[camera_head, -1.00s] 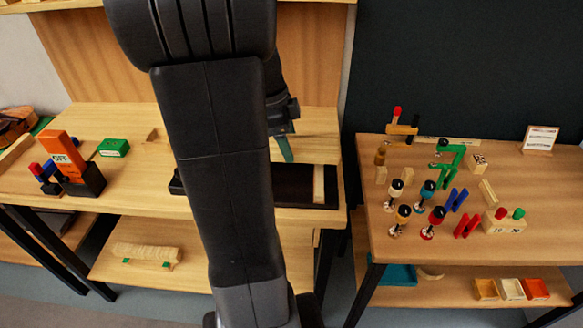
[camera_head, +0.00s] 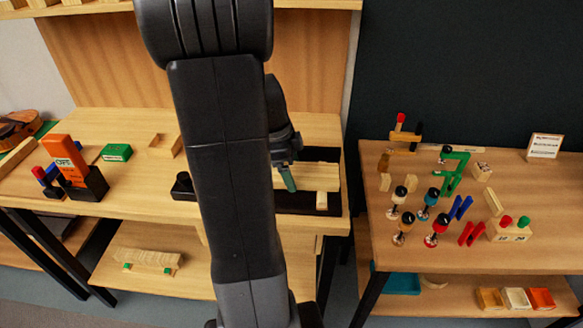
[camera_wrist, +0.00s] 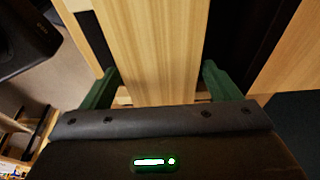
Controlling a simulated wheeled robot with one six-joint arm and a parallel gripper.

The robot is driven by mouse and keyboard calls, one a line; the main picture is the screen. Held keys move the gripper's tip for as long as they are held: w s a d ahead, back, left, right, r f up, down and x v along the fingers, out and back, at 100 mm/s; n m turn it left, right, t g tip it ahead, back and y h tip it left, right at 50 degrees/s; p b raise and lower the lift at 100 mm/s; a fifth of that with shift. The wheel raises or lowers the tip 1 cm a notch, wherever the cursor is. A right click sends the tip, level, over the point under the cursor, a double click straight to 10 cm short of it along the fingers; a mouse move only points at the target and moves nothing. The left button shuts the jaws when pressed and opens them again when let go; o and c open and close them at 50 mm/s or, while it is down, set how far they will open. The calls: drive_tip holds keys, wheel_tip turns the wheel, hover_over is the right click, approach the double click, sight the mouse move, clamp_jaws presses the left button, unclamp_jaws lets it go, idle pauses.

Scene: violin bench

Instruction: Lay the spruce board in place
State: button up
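The spruce board (camera_wrist: 155,45) is a long pale plank with straight grain. In the wrist view it runs between the two green fingers of my gripper (camera_wrist: 158,68), and the fingertips appear to meet its long edges. In the head view my gripper (camera_head: 287,178) is low over a black tray (camera_head: 300,203) on the wooden bench. The board (camera_head: 312,182) shows just right of the gripper, over the back part of the tray. Its left part is hidden behind my arm. I cannot tell whether its underside touches the tray.
A short pale block (camera_head: 321,200) is at the tray's right end. An open wooden box (camera_head: 165,145), a green box (camera_head: 116,152) and an orange tool (camera_head: 65,158) stand left on the bench. The right table (camera_head: 390,258) holds clamps and pegs.

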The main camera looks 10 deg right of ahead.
drive_tip(key=shift+o, duration=0.6)
drive_tip(key=shift+r, duration=0.1)
drive_tip(key=shift+r, duration=0.15)
drive_tip(key=v, duration=1.2)
drive_tip(key=shift+p, duration=0.45)
